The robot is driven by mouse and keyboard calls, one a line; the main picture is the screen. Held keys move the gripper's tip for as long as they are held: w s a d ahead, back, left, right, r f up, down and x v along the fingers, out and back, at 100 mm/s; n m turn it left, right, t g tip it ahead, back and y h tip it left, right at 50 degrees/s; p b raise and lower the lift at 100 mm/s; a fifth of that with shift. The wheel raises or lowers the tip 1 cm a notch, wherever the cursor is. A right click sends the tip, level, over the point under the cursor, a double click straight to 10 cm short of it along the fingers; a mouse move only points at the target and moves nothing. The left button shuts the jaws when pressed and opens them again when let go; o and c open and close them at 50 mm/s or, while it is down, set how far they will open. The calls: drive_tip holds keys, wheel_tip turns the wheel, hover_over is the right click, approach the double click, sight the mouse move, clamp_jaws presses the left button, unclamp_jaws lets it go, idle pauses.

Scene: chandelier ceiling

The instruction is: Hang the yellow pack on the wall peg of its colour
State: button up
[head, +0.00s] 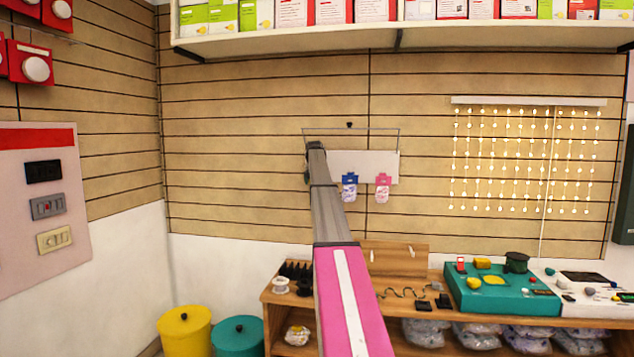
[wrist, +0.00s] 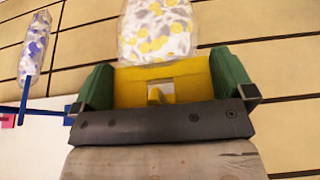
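My gripper (wrist: 168,82) has green fingertips on both sides of the yellow header of the yellow pack (wrist: 130,84); both appear to touch it. The pack's clear bag with yellow and white pieces extends upward in the wrist view. A small yellow piece shows in a pale opening in the header; I cannot tell if it is the peg. In the head view my gripper (head: 315,149) is at the left end of a white wall panel (head: 364,161), and my arm hides the yellow pack. A blue pack (head: 349,188) and a pink pack (head: 383,188) hang on the panel.
The blue pack also shows at the left of the wrist view (wrist: 33,48), apart from my gripper. A thin wire frame (head: 397,140) surrounds the panel's upper part. A wooden bench (head: 283,298) with several items stands below, and a shelf (head: 450,38) runs above.

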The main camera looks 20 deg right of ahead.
drive_tip(key=shift+w+d+f, duration=0.2)
drive_tip(key=shift+f, duration=0.05)
drive_tip(key=shift+r, duration=0.45)
drive_tip(key=s+v, duration=0.1)
drive_tip(key=v, duration=1)
drive_tip(key=s+a+f+n, duration=0.1)
drive_tip(key=s+a+f, duration=0.55)
drive_tip(key=f, duration=0.65)
drive_tip(key=s+a+f+n+g+y, duration=0.1)
drive_tip(key=s+a+f, duration=0.5)
drive_tip(key=f, duration=0.6)
drive_tip(key=s+a+f+n, duration=0.1)
drive_tip(key=s+a+f, duration=0.55)
drive_tip(key=f, duration=0.65)
drive_tip(key=s+a+f+n+g, duration=0.1)
drive_tip(key=s+a+f, duration=0.5)
drive_tip(key=s, duration=0.6)
drive_tip(key=s+a+f+n+g+y, duration=0.1)
drive_tip(key=s+a+f, duration=0.6)
drive_tip(key=s+f, duration=0.2)
drive_tip(key=s+a+f+n, duration=0.1)
drive_tip(key=s+a+f, duration=0.5)
drive_tip(key=s, duration=0.8)
wheel_tip(320, 180, down, 2)
drive_tip(key=shift+s+a+f+n+g+y, duration=0.15)
drive_tip(key=shift+s+a+n+g+y, duration=0.15)
drive_tip(key=shift+s+n+g, duration=0.1)
drive_tip(key=shift+w, duration=0.1)
